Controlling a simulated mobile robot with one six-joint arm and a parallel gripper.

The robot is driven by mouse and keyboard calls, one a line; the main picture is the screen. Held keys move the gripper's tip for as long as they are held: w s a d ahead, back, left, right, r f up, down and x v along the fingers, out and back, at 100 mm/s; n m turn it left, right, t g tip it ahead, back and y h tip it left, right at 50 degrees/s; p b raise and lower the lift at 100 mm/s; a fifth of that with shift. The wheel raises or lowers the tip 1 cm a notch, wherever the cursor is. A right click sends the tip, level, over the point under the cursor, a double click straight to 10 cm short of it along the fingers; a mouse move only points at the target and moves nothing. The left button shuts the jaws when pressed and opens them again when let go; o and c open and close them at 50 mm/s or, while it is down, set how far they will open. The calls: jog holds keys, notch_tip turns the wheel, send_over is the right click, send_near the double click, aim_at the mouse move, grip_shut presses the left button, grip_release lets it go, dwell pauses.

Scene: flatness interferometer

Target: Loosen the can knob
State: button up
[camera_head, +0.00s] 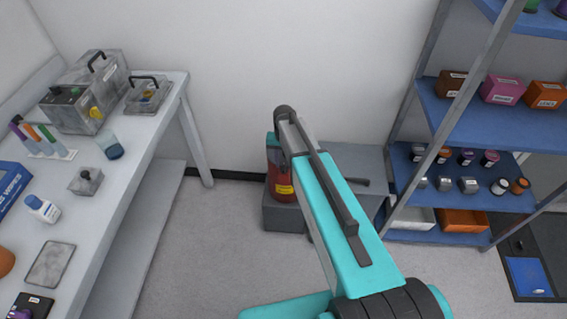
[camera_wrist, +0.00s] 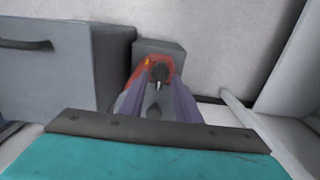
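The red can (camera_head: 284,188) with a yellow label stands on a low grey block by the back wall, left of the grey cabinet in the head view. In the wrist view the can's red top (camera_wrist: 137,73) carries a small dark knob (camera_wrist: 159,71). My gripper (camera_wrist: 161,84) shows as two purplish fingers reaching toward the can top. The fingers are apart, with the knob between or just beyond their tips. I cannot tell whether they touch it.
A grey cabinet (camera_head: 358,166) with a dark handle stands right beside the can. A workbench (camera_head: 150,118) with instruments and bottles runs along the left. A blue shelf rack (camera_head: 455,108) with boxes and jars stands at the right. The floor (camera_head: 205,265) between is clear.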

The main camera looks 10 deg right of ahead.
jog(key=shift+f, duration=0.7)
grip_shut()
